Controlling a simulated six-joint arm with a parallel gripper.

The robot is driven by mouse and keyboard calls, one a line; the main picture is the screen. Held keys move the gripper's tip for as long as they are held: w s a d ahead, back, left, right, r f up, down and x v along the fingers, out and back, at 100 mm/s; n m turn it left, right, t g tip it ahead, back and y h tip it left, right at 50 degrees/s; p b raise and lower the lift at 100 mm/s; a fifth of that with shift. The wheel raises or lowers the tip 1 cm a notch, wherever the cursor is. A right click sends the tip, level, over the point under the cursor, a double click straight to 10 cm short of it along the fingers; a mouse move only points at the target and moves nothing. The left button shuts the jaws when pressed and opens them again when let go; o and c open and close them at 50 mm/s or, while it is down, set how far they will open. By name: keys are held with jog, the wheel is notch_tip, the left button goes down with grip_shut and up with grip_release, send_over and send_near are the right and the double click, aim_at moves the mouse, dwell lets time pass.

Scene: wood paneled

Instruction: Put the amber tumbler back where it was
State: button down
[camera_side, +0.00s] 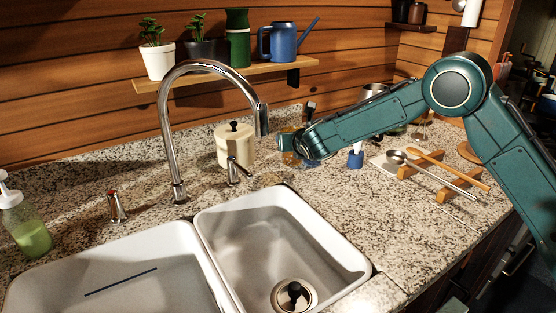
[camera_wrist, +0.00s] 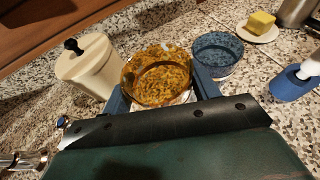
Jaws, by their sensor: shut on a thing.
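The amber tumbler (camera_wrist: 158,78) is a speckled orange-brown glass, seen from above in the wrist view. My gripper (camera_wrist: 161,88) is shut on it, with one blue finger on each side. In the side view, my gripper (camera_side: 295,144) is over the counter behind the small sink, and only a bit of amber (camera_side: 291,157) shows under it. I cannot tell whether the tumbler's base touches the counter. A blue speckled tumbler (camera_wrist: 218,54) stands close to the right finger in the wrist view.
A cream canister (camera_wrist: 88,66) with a black knob stands just left of my gripper; it also shows in the side view (camera_side: 222,150). The tap (camera_side: 166,130) arches nearby.

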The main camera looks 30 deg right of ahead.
jog(key=shift+f, duration=2.05)
jog(key=shift+f, duration=0.1)
jog(key=shift+c, duration=2)
grip_release()
jog(key=shift+f, duration=0.1)
jog(key=shift+r, duration=0.2)
jog(key=v, duration=1.2)
